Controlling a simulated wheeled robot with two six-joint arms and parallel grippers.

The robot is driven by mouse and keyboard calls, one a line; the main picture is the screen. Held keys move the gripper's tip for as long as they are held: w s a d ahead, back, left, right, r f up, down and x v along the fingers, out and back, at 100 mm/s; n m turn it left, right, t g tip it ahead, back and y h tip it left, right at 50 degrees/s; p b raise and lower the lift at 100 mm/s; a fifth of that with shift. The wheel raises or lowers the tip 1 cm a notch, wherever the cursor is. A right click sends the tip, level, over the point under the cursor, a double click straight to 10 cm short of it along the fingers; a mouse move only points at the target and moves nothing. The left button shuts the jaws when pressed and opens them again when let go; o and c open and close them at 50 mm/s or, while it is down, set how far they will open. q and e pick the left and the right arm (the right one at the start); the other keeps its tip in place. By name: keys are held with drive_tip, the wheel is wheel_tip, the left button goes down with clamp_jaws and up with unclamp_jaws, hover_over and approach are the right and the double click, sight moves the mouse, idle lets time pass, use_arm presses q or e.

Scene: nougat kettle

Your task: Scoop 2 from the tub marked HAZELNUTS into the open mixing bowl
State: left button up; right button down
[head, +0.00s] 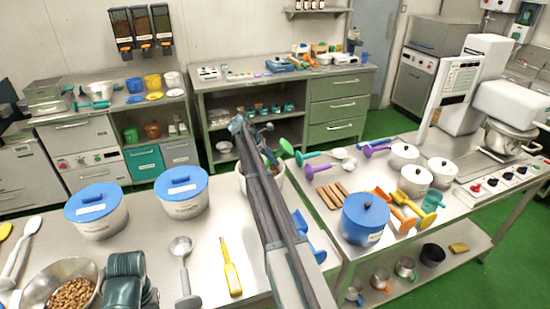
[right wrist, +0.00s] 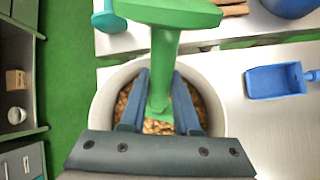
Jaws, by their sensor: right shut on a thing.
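A pale tub (right wrist: 104,98) of brown nuts (right wrist: 196,92) stands below my right gripper in the right wrist view. My right gripper (right wrist: 160,112) is shut on the green handle of a scoop (right wrist: 165,60), whose lower end goes down into the nuts. In the head view my right arm hides most of this tub (head: 243,184), and its marking does not show. The scoop's green end (head: 287,147) shows beside the arm. An open metal bowl (head: 88,266) with brown nuts in it is at the lower left. My left gripper (head: 126,272) is beside it; its jaws cannot be made out.
Two blue-lidded tubs (head: 97,212) (head: 182,192), a ladle (head: 182,262) and a yellow tool (head: 230,266) are on the near table. A blue scoop (right wrist: 275,82) lies beside the nut tub. The right table holds a blue pot (head: 364,220) and several white pots.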

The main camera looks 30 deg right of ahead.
sight(289, 146)
drive_tip(key=d+t+y, duration=0.1)
drive_tip(key=s+f+t+y+p, duration=0.1)
drive_tip(key=y, duration=0.1)
drive_tip(key=d+f+t+y, duration=0.1)
drive_tip(key=shift+s+d+m+y, duration=0.3)
drive_tip(key=shift+s+y, duration=0.1)
drive_tip(key=r+p, duration=0.1)
drive_tip(key=s+d+r+t+y+p, duration=0.1)
drive_tip(key=r+p, duration=0.1)
drive_tip(key=d+r+y+p, duration=0.1)
drive_tip(key=p, duration=0.1)
drive_tip(key=shift+s+d+r, duration=0.2)
drive_tip(key=shift+d+r, duration=0.05)
drive_tip(key=shift+t+y, duration=0.4)
drive_tip(key=shift+y, duration=0.1)
drive_tip(key=shift+w+p+v, duration=0.25)
drive_tip(key=shift+p+v, duration=1.1)
drive_tip(key=shift+w+p+v, duration=0.2)
drive_tip(key=shift+p+v, duration=1.1)
drive_tip(key=shift+v, duration=0.1)
drive_tip(key=shift+d, duration=0.15)
